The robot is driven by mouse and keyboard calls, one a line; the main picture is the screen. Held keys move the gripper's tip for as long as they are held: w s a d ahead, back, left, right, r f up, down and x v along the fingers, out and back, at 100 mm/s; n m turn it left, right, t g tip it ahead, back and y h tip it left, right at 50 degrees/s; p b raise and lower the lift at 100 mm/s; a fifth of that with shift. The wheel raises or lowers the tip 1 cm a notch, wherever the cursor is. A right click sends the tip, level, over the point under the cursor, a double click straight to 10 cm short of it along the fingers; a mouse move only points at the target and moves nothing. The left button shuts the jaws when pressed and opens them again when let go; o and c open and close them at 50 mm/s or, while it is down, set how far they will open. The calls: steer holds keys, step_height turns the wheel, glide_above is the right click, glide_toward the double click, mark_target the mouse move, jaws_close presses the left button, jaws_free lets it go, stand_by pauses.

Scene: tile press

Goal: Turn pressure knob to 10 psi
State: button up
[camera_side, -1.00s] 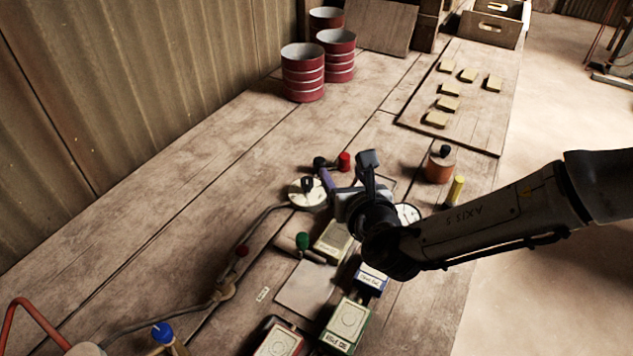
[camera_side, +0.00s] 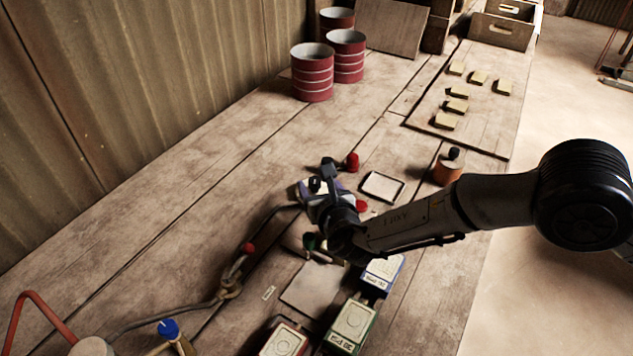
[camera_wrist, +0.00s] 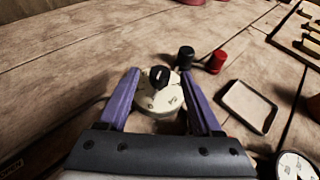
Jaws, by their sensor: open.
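The pressure knob is a black knob (camera_wrist: 159,75) on a round cream dial (camera_wrist: 160,98) with markings too small to read. In the wrist view it lies between and beyond the two purple fingers of my gripper (camera_wrist: 160,85). The fingers are spread apart and do not appear to touch the knob. In the side view my gripper (camera_side: 318,182) is over the dial and hides most of it; the black knob top (camera_side: 314,184) shows beside the fingers. A white gauge (camera_wrist: 296,166) is partly in view at the lower right of the wrist view; its reading cannot be made out.
A black knob (camera_wrist: 185,57) and a red knob (camera_wrist: 215,61) stand just beyond the dial. A dark-framed plate (camera_wrist: 247,106) lies to the right.

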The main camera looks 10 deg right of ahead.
steer(key=shift+x, duration=0.85)
steer(key=shift+c, duration=0.2)
jaws_close()
